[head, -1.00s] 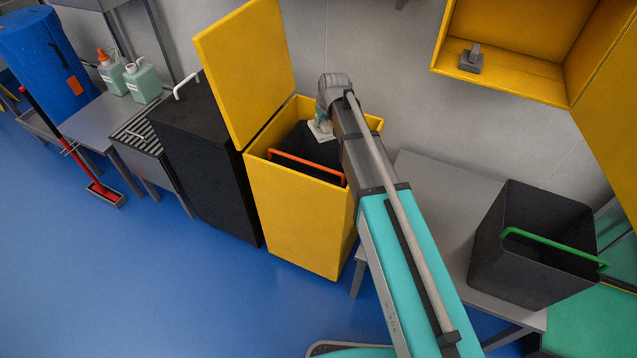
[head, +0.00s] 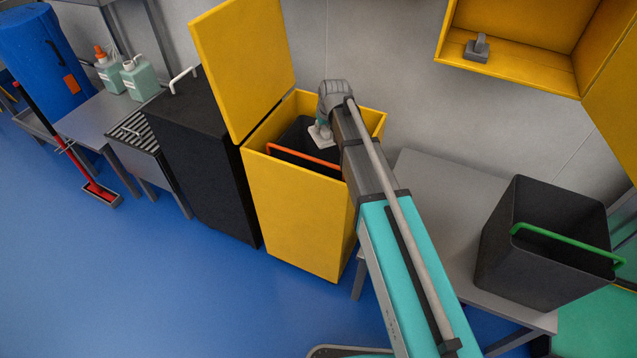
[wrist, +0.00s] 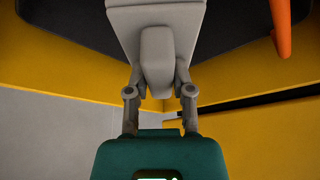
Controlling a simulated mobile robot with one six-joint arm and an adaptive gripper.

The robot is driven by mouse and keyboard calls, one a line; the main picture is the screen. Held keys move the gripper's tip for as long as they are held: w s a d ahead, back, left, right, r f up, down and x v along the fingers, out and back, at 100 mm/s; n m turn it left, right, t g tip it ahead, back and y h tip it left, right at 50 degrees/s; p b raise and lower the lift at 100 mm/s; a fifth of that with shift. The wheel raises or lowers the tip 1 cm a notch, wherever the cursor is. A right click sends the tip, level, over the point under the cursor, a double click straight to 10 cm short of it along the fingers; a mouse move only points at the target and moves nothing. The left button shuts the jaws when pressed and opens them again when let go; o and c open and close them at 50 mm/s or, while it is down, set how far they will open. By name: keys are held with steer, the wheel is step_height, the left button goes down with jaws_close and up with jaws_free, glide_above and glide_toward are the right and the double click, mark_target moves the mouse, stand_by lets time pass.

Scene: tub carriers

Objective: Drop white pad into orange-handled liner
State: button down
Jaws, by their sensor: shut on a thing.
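The orange-handled liner is a black tub (head: 297,134) inside a yellow bin (head: 297,215) with its lid raised. Its orange handle (head: 303,160) lies across the front of the opening; part of it shows at the top right of the wrist view (wrist: 281,27). My gripper (wrist: 157,80) is shut on the grip of the white pad (wrist: 125,22). In the head view the pad (head: 321,134) hangs below my gripper, over the bin's opening. The liner's floor is hidden, and I cannot tell how far the pad is above the rim.
A black bin with a white handle (head: 205,150) stands to the left. A black tub with a green handle (head: 545,240) sits on a grey table (head: 440,195) to the right. A yellow wall box (head: 520,60) holds a grey-handled block (head: 477,48).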

steer(key=shift+f, duration=0.35)
steer(key=shift+c, duration=2)
jaws_free()
steer(key=shift+w+r, duration=0.1)
